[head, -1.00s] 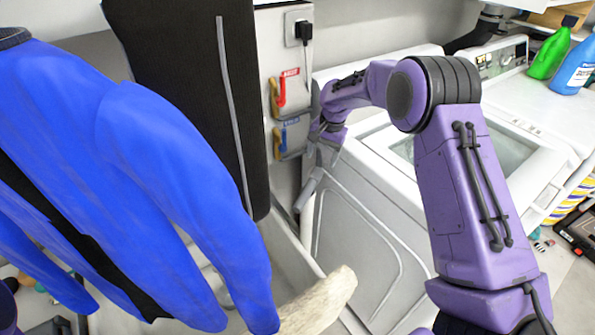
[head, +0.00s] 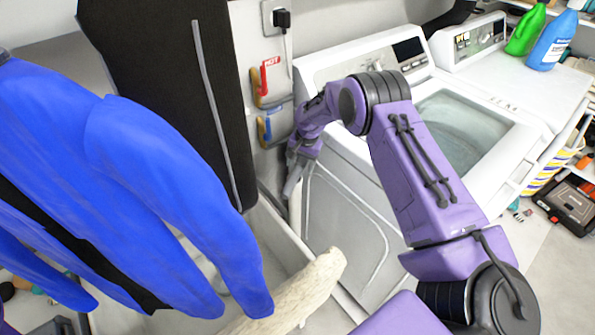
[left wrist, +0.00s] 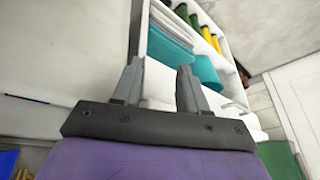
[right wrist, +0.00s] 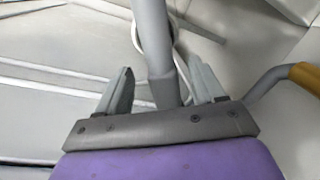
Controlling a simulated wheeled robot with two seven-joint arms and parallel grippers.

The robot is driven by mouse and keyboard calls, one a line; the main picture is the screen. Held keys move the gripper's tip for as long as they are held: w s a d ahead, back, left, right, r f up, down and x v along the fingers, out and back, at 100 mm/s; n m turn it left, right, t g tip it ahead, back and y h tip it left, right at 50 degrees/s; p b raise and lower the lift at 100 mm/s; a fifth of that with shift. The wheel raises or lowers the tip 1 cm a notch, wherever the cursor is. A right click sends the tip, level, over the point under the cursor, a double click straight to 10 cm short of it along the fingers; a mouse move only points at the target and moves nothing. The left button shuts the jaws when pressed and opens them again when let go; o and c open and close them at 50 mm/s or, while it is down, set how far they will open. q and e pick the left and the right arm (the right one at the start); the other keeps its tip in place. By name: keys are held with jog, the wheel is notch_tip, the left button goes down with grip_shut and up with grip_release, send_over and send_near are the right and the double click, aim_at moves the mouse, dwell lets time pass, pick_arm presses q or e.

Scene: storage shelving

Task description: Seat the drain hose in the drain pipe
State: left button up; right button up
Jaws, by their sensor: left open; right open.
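In the right wrist view, a grey pipe (right wrist: 152,40) with a wider collar runs between the open fingers of my right gripper (right wrist: 163,90). It looks like the drain pipe. A thin white curved hose (right wrist: 137,38) shows behind it, perhaps the drain hose; its end is hidden. In the head view my right gripper (head: 291,182) points down between the washer (head: 350,225) and the sink, below the valves. A pale strip of hose or pipe (head: 295,210) shows under it. My left gripper (left wrist: 158,85) is open and empty in the left wrist view, facing a shelf.
A blue garment (head: 150,190) and a black panel (head: 165,90) block the left. The sink (head: 275,240) has a pale piece (head: 300,290) over its edge. Bottles (head: 550,40) stand at upper right.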

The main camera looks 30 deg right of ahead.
jog(key=shift+w, duration=0.1)
jog(key=c, duration=1.3)
jog(key=shift+o, duration=0.2)
jog(key=shift+r+b, duration=1.05)
jog(key=shift+r, duration=0.45)
jog(key=s+r+b, duration=0.2)
jog(key=s+r, duration=0.7)
jog(key=s, duration=0.5)
jog(key=n+t+h+b, duration=0.2)
jog(key=n+t+b, duration=0.1)
jog(key=n+t, duration=0.75)
send_over(298, 164)
jog(key=s+d, duration=0.1)
jog(key=s, duration=0.3)
jog(key=m+t, duration=0.2)
jog(key=a+r+n+t+y, duration=0.1)
jog(key=t, duration=0.1)
jog(key=s+a+r+n+t+y, duration=0.1)
jog(key=a+r+n+t, duration=0.1)
jog(key=shift+a+r+y+b, duration=0.1)
jog(key=shift+a+y+b, duration=0.2)
